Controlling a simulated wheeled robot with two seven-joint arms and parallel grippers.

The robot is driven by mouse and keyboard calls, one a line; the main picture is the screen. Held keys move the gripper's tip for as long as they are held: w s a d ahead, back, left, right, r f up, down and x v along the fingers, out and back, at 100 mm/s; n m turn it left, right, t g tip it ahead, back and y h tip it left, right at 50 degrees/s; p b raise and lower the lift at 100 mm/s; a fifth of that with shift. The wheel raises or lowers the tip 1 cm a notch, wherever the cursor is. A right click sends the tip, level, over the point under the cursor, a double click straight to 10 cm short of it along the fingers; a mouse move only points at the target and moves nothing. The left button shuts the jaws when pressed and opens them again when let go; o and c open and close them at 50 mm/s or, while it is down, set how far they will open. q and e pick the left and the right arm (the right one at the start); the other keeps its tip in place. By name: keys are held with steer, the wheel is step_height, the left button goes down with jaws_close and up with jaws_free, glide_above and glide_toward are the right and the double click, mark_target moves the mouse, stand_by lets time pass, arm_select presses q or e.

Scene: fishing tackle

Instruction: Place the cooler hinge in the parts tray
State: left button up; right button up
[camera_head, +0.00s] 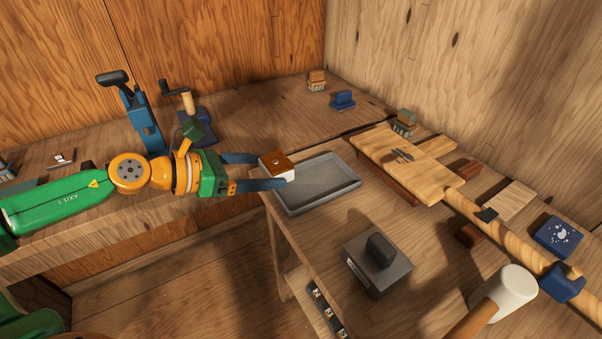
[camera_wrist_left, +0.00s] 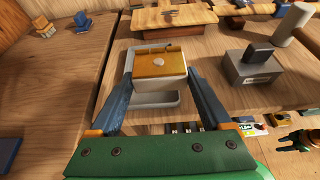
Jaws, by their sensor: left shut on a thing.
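My left gripper (camera_head: 272,172) is shut on the cooler hinge (camera_head: 278,163), a small block with a brown top and white sides. The hinge also shows between the fingers in the left wrist view (camera_wrist_left: 160,68). The parts tray (camera_head: 326,180) is a shallow grey rectangular tray on the bench. The hinge is at the tray's left end, seemingly above its rim; the exact height is hard to tell. In the left wrist view the tray (camera_wrist_left: 163,99) shows behind and below the hinge, partly hidden by it. The tray looks empty where visible.
A grey block with a black handle (camera_head: 378,263) stands in front of the tray. A wooden board (camera_head: 407,160) lies to its right, with a long wooden pole and a mallet (camera_head: 503,290) beyond. A blue clamp-like tool (camera_head: 140,118) stands behind my left arm.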

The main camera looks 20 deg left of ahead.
mark_target(263, 162)
arm_select(q)
steer(key=w, duration=0.1)
steer(key=w+d+p, duration=0.1)
steer(key=w, duration=0.1)
steer(key=w+f, duration=0.1)
steer(key=f, duration=0.1)
steer(key=w+d+f+b, duration=0.1)
steer(key=w+f, duration=0.1)
steer(key=f, duration=0.1)
steer(key=w+f, duration=0.2)
steer(key=shift+d+f, duration=0.15)
steer(key=shift+d, duration=0.1)
step_height(263, 162, down, 3)
steer(key=shift+w+f+b, duration=0.15)
steer(key=shift+f+b, duration=0.05)
steer(key=shift+b, duration=0.45)
arm_select(e)
steer(key=shift+r, duration=0.4)
arm_select(q)
steer(key=shift+r, duration=0.1)
arm_select(e)
steer(key=shift+f, duration=0.15)
